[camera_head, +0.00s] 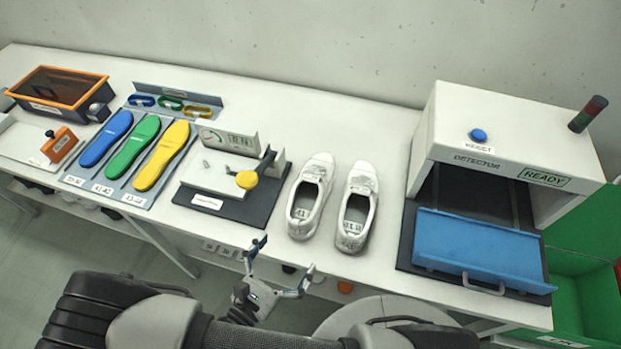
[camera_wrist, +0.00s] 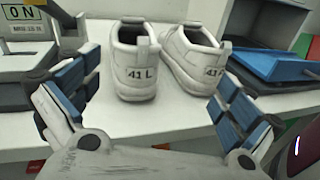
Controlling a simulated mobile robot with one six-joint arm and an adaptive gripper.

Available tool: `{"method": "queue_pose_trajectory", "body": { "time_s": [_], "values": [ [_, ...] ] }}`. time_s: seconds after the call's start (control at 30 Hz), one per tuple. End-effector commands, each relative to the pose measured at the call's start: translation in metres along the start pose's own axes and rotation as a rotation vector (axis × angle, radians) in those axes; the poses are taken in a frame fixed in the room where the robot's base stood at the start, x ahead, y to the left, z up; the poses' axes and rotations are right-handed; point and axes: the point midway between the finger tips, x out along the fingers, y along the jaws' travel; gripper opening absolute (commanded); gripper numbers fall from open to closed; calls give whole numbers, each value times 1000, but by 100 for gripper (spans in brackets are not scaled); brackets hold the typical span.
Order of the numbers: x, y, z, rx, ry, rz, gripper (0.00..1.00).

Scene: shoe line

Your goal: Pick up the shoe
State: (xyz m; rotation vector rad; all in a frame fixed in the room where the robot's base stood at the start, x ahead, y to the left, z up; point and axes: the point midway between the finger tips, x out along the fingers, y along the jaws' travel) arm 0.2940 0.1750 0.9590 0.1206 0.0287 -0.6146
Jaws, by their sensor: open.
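Two white shoes stand upright side by side on the white table, heels toward me. The left shoe (camera_head: 311,195) also shows in the wrist view (camera_wrist: 135,62), with "41 L" on its heel. The right shoe (camera_head: 357,206) shows in the wrist view (camera_wrist: 195,60) with a "41" mark whose letter is hard to read. My gripper (camera_head: 281,262) is open and empty, in front of the table's front edge and short of the shoes. In the wrist view its two blue-padded fingers (camera_wrist: 150,105) are spread wide, with both heels beyond and between them.
A white detector (camera_head: 510,150) with a blue flap (camera_head: 480,250) stands to the right. Blue, green and yellow insoles (camera_head: 162,156) lie farther left. Green and red bins (camera_head: 575,290) are at far right.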

Motion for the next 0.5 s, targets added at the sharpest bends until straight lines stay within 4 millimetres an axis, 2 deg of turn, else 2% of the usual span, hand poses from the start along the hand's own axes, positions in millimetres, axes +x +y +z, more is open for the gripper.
{"method": "queue_pose_trajectory", "body": {
  "time_s": [0.13, 0.27, 0.37, 0.5],
  "values": [
    [-14, 3, -20, -85, -40, 159, 99],
    [-15, 4, -28, -110, -52, 211, 99],
    [-3, 7, -29, -114, -55, 214, 99],
    [26, 12, -28, -113, -53, 208, 99]
  ]
}}
